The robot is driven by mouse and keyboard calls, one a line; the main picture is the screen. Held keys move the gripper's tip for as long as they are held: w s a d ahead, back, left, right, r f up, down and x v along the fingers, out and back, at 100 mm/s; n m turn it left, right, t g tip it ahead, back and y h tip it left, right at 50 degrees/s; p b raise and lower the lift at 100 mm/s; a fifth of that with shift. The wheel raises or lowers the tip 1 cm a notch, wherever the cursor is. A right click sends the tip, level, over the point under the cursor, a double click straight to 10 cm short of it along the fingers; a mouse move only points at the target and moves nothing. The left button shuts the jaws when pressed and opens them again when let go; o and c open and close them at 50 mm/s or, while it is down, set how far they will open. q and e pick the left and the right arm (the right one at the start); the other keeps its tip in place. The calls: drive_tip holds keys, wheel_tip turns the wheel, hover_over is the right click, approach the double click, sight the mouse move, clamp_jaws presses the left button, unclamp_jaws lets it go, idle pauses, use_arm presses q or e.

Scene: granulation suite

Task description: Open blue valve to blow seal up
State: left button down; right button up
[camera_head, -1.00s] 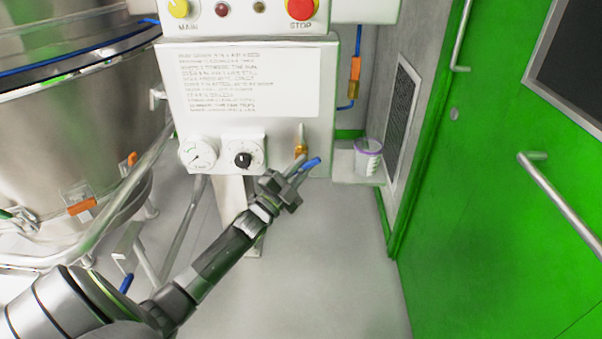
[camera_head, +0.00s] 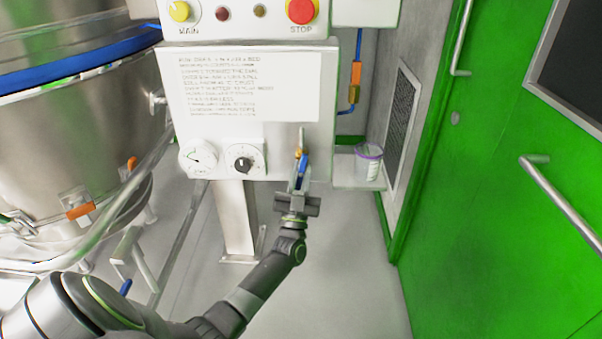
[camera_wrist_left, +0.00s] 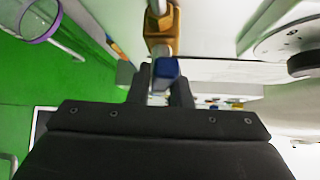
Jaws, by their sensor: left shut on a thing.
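The blue valve handle (camera_head: 304,164) sits on a brass valve body (camera_head: 299,152) at the lower right of the white control panel. It points out from the panel toward my left gripper (camera_head: 300,172), whose fingers are shut on it. In the left wrist view, the blue handle (camera_wrist_left: 166,69) lies between the fingertips of my left gripper (camera_wrist_left: 162,82), below the brass body (camera_wrist_left: 160,30). The blue seal (camera_head: 82,67) shows as a thick band around the steel vessel at the upper left. My right gripper is out of view.
A green door (camera_head: 490,200) fills the right side.

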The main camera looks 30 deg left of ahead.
use_arm(q)
drive_tip(key=n+g+y, duration=0.1)
drive_tip(key=n+y, duration=0.2)
drive_tip(key=shift+f, duration=0.15)
drive_tip(key=shift+n+g+y, duration=0.3)
drive_tip(key=shift+n+y, duration=0.2)
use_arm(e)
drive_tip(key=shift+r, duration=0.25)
use_arm(q)
drive_tip(key=shift+n, duration=0.5)
drive_tip(key=c, duration=1.3)
unclamp_jaws()
drive_tip(key=b+v, duration=0.1)
drive_tip(key=v, duration=1.6)
drive_tip(key=shift+s+d, duration=0.15)
drive_tip(key=shift+d, duration=0.05)
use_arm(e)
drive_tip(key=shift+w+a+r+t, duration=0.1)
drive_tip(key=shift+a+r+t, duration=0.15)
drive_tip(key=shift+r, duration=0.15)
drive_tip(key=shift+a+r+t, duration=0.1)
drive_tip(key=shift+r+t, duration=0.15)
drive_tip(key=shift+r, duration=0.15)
